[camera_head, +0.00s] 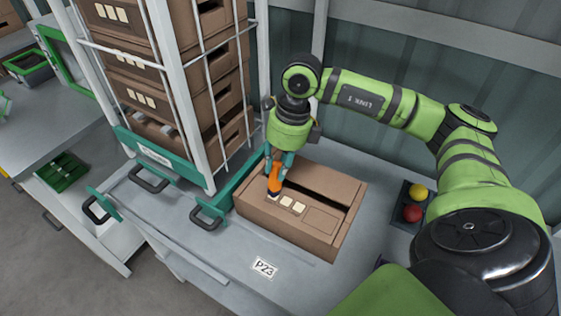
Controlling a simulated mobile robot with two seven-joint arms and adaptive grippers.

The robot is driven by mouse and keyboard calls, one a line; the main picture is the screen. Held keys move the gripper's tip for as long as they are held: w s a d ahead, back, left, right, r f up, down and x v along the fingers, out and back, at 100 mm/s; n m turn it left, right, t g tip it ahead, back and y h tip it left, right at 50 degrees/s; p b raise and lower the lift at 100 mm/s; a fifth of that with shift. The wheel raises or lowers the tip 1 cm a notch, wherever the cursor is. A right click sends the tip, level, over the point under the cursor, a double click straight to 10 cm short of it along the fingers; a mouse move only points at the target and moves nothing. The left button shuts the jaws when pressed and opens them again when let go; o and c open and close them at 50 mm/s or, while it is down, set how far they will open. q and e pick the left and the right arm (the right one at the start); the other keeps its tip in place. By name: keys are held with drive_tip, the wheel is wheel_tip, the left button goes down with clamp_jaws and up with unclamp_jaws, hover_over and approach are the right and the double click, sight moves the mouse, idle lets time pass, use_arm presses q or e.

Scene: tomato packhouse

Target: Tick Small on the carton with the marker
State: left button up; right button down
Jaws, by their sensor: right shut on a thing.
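My right gripper (276,170) is above the carton's left part, pointing down. It is shut on an orange marker (274,181), whose dark lower end is at or very near the leftmost label square. I cannot tell whether the tip touches. The words on the squares are too small to read, and any mark under the tip is hidden. My left gripper is not in view.
A wire rack with stacked brown cartons (133,75) stands left behind the carton. A dark tray holds a yellow ball (418,192) and a red ball (413,213) at right. A PZ3 label (264,267) lies on the clear worktop in front.

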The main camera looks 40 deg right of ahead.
drive_tip(key=shift+r, duration=0.15)
drive_tip(key=shift+a+p+v, duration=0.2)
drive_tip(key=shift+p+v, duration=0.45)
drive_tip(key=shift+v, duration=0.3)
drive_tip(key=shift+a+p+v, duration=0.15)
drive_tip(key=shift+p+v, duration=0.45)
drive_tip(key=shift+v, duration=0.35)
drive_tip(key=shift+a+p+v, duration=0.2)
drive_tip(key=shift+p+v, duration=0.45)
drive_tip(key=shift+v, duration=0.3)
drive_tip(key=shift+w+r, duration=0.1)
drive_tip(key=shift+w, duration=0.1)
